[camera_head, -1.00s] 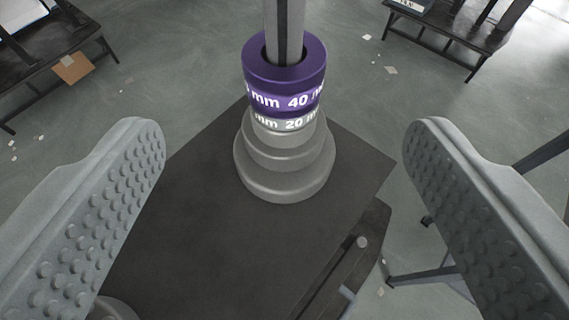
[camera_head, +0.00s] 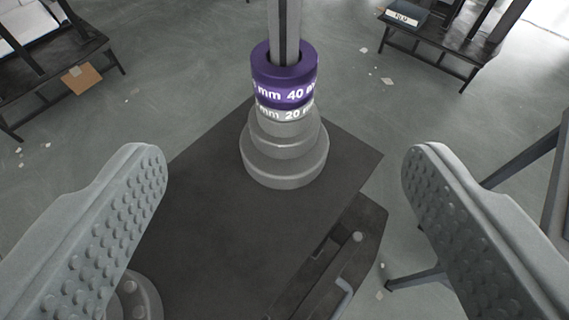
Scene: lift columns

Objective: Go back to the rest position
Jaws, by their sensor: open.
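My gripper (camera_head: 286,172) is open, with one studded grey finger at the left and the other at the right. Nothing is between the fingers that touches them. Beyond them a purple ring (camera_head: 284,92) marked "40 mm" sits around an upright grey column (camera_head: 285,25). Under it is a grey ring (camera_head: 286,112) marked "20 mm", above a stepped grey base (camera_head: 284,165). The base stands on a dark plate (camera_head: 215,200). The fingertips are apart from the rings and the column.
A dark bench (camera_head: 60,62) stands at the upper left with an orange-brown card (camera_head: 82,78) beside it. Another dark bench (camera_head: 440,50) is at the upper right. Dark metal legs (camera_head: 525,155) are at the right. Grey floor with paper scraps lies between.

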